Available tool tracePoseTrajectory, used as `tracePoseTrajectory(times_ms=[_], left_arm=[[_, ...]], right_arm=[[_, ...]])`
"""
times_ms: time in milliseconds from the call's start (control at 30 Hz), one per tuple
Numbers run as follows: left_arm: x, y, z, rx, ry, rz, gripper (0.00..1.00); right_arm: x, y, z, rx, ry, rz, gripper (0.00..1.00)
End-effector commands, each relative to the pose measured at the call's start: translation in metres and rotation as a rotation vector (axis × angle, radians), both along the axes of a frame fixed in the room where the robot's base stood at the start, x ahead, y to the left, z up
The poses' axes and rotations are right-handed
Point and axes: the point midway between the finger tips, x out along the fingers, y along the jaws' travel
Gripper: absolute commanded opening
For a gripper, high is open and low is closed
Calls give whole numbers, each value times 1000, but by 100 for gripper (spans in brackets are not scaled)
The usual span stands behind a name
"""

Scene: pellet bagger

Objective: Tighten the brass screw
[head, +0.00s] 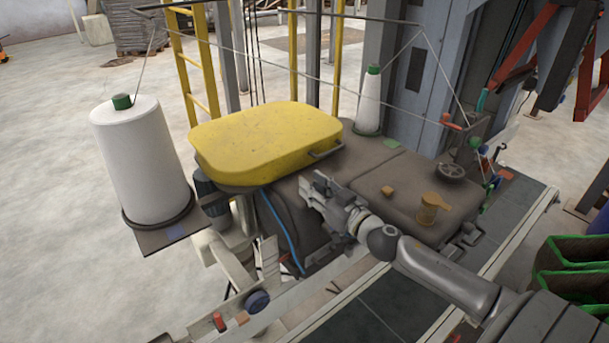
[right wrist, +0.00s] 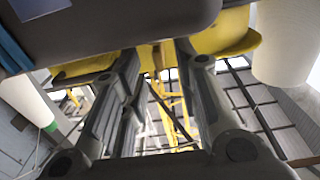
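A brass-coloured knob-like piece (head: 430,208) stands on the right part of the dark grey machine top. A smaller brass-coloured block (head: 388,191) lies left of it. I cannot tell for sure which is the brass screw. My right gripper (head: 318,188) is over the machine's front side, left of both pieces and close to the yellow cover. In the right wrist view its two fingers (right wrist: 158,52) are spread apart. A small brownish-yellow piece (right wrist: 157,60) shows between the fingertips; I cannot tell what it is or whether it is touched. My left gripper is not in view.
A yellow cover (head: 265,140) with a handle sits on the machine (head: 350,165). A large white thread cone (head: 140,160) stands at left, a smaller one (head: 369,100) behind. Threads run overhead. A black handwheel (head: 451,172) is at right. Green-edged bags (head: 575,265) lie at far right.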

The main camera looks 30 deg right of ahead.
Motion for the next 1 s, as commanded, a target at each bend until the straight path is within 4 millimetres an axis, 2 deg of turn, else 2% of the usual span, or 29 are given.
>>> tracePoseTrajectory(times_ms=[100,300,733,967,1000], left_arm=[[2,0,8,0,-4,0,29],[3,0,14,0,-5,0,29],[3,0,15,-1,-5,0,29],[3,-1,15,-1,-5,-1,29],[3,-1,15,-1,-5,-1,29]], right_arm=[[16,2,4,1,-2,0,29],[33,2,2,0,-1,-1,29],[39,4,0,0,0,1,29],[39,4,0,0,0,1,0],[39,4,0,0,0,1,0]])
